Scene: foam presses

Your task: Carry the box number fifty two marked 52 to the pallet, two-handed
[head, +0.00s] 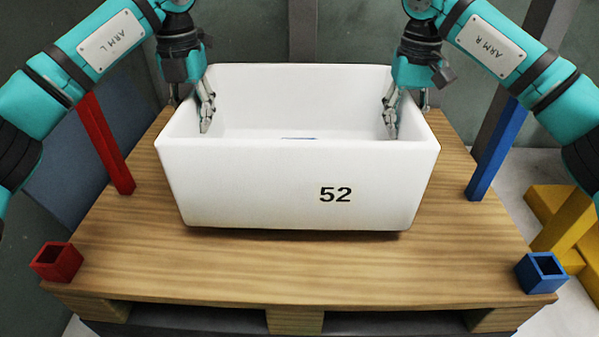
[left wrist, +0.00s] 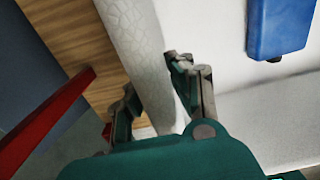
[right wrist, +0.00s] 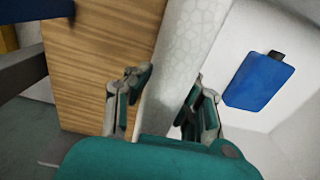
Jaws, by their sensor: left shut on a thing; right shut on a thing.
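The white foam box marked 52 (head: 250,185) is upright over the middle of the wooden pallet (head: 130,250). A dark shadow runs under its front edge; I cannot tell whether it rests on the boards or hangs just above. My left gripper (head: 190,106) is shut on the box's left wall, one finger inside and one outside. My right gripper (head: 408,108) is shut on the right wall in the same way. The pinched walls show in the left wrist view (left wrist: 138,40) and the right wrist view (right wrist: 185,50). A blue item (right wrist: 258,82) lies inside the box.
A red post (head: 107,147) and a red socket (head: 57,262) mark the pallet's left side. A blue post (head: 494,155) and a blue socket (head: 541,272) mark its right side. A yellow structure (head: 565,222) stands beyond the right. Bare boards surround the box.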

